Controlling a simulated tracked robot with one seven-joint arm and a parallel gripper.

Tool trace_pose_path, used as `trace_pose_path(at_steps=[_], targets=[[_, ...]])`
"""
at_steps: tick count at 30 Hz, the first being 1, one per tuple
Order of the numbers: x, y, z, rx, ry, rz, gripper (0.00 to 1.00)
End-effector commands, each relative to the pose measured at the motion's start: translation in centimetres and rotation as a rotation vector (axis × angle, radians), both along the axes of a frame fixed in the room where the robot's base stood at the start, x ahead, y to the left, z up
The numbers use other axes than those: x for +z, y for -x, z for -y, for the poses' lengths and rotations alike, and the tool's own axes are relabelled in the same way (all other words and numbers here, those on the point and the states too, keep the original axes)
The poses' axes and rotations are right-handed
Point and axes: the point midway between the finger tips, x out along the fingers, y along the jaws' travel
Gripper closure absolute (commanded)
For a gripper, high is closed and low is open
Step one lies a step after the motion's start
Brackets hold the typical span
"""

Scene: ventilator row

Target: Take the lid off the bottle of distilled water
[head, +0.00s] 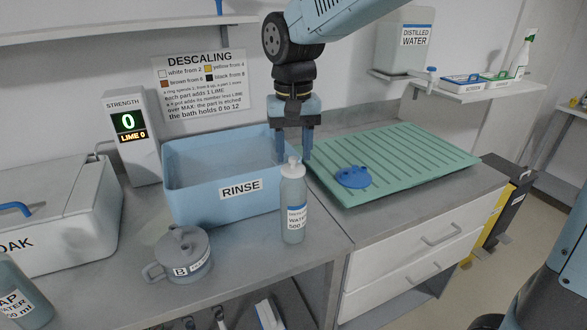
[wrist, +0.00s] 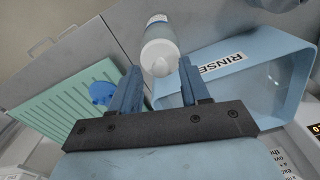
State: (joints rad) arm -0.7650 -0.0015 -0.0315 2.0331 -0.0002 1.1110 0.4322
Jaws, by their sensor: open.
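The grey-blue bottle (head: 293,212) stands upright on the counter in front of the rinse tub. Its label is only partly legible. Its white lid (head: 292,164) is on its top. My gripper (head: 294,155) points down, open and empty, with its fingertips close to the lid in the head view. In the wrist view the bottle (wrist: 161,35) lies beyond my open gripper (wrist: 160,72), its lid (wrist: 160,66) showing between the fingertips. Contact with the lid cannot be told. A larger container (head: 404,48) labelled DISTILLED WATER stands on the wall shelf.
The blue RINSE tub (head: 190,206) stands just behind the bottle. A lidded grey pot (head: 184,262) marked B stands front left. A green drain board (head: 430,165) with a blue disc (head: 353,177) lies to the right. A strength meter (head: 131,150) stands behind left.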

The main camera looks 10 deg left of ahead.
Motion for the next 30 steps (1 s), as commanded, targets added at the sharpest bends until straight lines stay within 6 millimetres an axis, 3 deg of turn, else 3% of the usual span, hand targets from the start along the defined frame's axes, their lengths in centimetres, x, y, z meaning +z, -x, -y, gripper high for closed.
trace_pose_path(at_steps=[4, 12, 26, 30], targets=[[-1.17, 0.01, -0.02, 0.0, 0.0, 0.0, 0.54], [-1.34, 0.0, -0.02, 0.0, 0.0, 0.001, 0.55], [-1.32, 0.02, -0.06, 0.001, 0.0, 0.001, 0.99], [-1.31, 0.02, -0.07, 0.001, 0.0, 0.001, 1.0]])
